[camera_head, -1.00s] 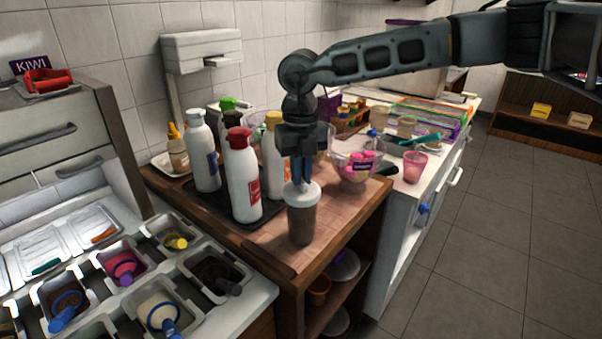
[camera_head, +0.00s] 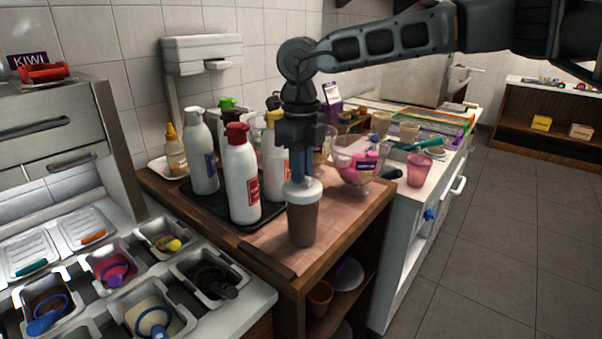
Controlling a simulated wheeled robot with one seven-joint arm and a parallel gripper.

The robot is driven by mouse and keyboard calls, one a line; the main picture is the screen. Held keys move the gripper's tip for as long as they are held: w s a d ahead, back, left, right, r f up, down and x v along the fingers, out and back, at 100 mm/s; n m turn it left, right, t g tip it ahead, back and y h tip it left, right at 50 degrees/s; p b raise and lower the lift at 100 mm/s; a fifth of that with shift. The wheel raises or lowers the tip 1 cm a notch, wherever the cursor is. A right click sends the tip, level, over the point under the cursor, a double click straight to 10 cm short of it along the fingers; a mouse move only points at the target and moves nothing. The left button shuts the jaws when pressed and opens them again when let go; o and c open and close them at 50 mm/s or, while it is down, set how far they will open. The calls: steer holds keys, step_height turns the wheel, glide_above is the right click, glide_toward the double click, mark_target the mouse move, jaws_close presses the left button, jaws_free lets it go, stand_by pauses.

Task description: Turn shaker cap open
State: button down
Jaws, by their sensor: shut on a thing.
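The shaker (camera_head: 303,223) is a brown, see-through cup that stands upright near the front right corner of the wooden table top. Its white cap (camera_head: 303,193) sits on top of it. My gripper (camera_head: 300,180) points straight down from above, with its blue-grey fingers closed at the top of the cap. The exact contact between fingertips and cap is small and partly hidden. I cannot tell from this view how far the cap is turned.
White bottles with red (camera_head: 241,175), grey (camera_head: 201,152) and yellow caps stand on a black tray (camera_head: 221,213) close to the left. A glass bowl (camera_head: 360,165) and a pink cup (camera_head: 419,170) are to the right. Topping bins (camera_head: 150,320) lie front left.

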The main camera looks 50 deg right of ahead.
stand_by(0.4)
steer(key=c, duration=1.2)
jaws_free()
steer(key=shift+o, duration=0.2)
steer(key=shift+r+b, duration=0.6)
steer(key=shift+r, duration=3.25)
